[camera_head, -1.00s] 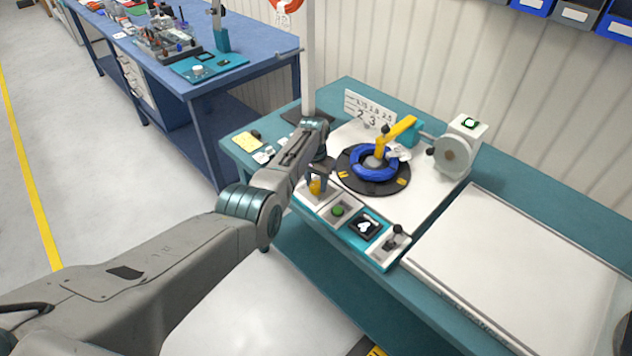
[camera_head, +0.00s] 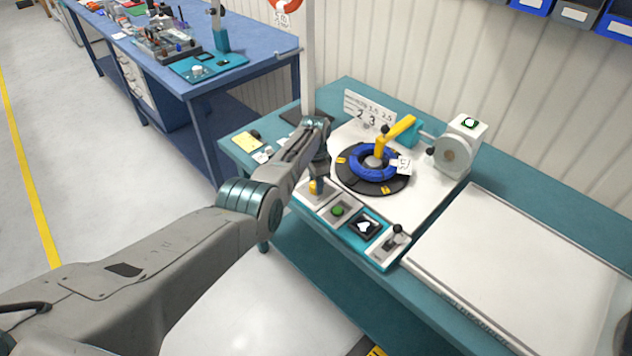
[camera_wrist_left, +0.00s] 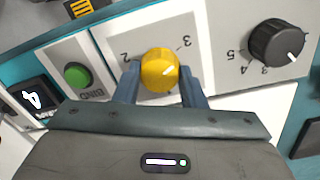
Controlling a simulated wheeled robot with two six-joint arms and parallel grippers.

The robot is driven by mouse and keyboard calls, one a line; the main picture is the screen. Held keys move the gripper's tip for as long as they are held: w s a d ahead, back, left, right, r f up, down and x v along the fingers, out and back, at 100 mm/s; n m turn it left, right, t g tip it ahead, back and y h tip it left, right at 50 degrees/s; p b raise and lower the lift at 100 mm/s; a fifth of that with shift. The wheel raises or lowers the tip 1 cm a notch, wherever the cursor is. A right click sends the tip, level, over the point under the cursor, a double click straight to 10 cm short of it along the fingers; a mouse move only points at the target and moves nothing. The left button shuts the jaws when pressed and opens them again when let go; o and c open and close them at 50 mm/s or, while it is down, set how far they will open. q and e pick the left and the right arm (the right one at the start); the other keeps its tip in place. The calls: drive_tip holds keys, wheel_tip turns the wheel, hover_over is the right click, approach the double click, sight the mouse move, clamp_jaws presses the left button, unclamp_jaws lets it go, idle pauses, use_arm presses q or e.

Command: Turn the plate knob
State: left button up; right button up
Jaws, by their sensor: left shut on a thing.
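In the head view a bit of the knob (camera_head: 316,187) shows at the left end of the control panel. My left gripper (camera_wrist_left: 160,75) has one finger on each side of the knob and is shut on it. In the head view my left gripper (camera_head: 318,172) is over the panel and hides part of it. The dark round plate (camera_head: 347,179) carries a blue coil (camera_head: 360,173).
A green button (camera_head: 337,211), a small display (camera_head: 364,226) and a black lever (camera_head: 394,238) line the panel. A black knob (camera_wrist_left: 277,42) is right of the yellow one. A yellow arm (camera_head: 400,128) stands over the coil. A white board (camera_head: 520,270) lies at right.

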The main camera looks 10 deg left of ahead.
use_arm(q)
drive_tip(key=shift+w+r, duration=0.1)
idle(0.3)
drive_tip(key=o, duration=1)
drive_tip(key=shift+r, duration=0.45)
wheel_tip(320, 180, up, 10)
drive_tip(key=shift+a+f, duration=0.1)
drive_tip(key=shift+f, duration=0.05)
